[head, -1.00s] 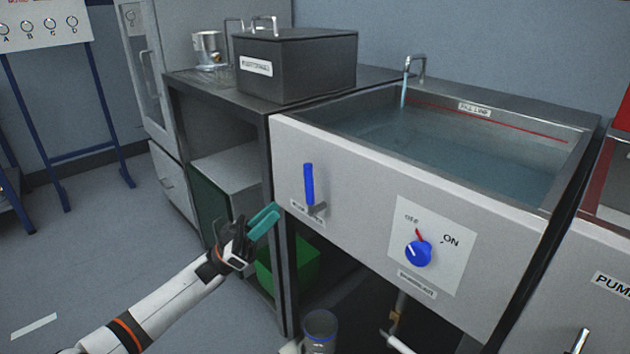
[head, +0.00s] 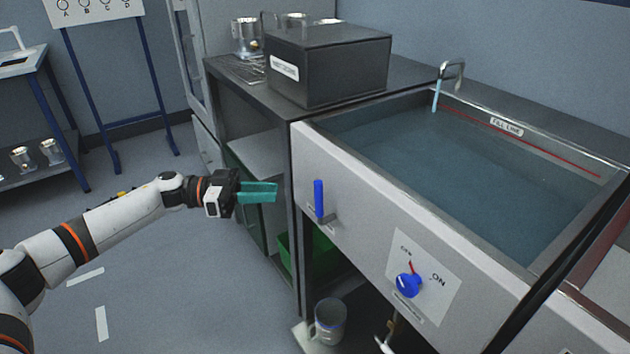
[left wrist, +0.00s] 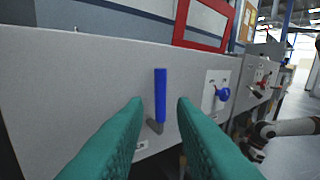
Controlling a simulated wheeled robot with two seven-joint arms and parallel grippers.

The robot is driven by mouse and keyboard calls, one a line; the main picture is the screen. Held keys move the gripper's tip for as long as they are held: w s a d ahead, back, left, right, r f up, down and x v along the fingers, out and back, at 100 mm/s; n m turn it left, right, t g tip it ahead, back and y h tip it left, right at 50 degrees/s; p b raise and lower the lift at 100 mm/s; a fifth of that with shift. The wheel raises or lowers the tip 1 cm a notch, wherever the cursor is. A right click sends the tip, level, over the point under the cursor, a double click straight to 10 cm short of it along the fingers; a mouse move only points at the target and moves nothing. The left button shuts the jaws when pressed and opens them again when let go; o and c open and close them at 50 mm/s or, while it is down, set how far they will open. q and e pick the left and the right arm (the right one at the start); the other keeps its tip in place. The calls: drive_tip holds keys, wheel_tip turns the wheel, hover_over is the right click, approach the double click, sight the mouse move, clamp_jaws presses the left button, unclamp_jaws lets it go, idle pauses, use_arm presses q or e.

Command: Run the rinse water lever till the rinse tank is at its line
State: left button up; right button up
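The blue rinse water lever (head: 319,198) stands upright on the tank's pale front panel; it also shows in the left wrist view (left wrist: 160,95). Water runs from the tap (head: 451,72) into the rinse tank (head: 345,134). The water surface (head: 450,165) lies close below the red fill line (head: 550,150); the exact gap is hard to judge. My left gripper (head: 276,192) is open and empty, left of the lever. In the left wrist view its teal fingers frame the lever, which stands beyond the tips. My right gripper shows only small and unclear in the left wrist view (left wrist: 252,152).
A blue knob (head: 409,285) with OFF and ON marks sits right of the lever. A dark box (head: 330,65) stands on the bench left of the tank. A mug (head: 330,320) and green bin (head: 318,250) are below. The floor at left is open.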

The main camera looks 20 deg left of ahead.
sight(319, 193)
use_arm(q)
drive_tip(key=x, duration=1.1)
drive_tip(key=shift+d+f, duration=0.1)
drive_tip(key=shift+d, duration=0.05)
clamp_jaws()
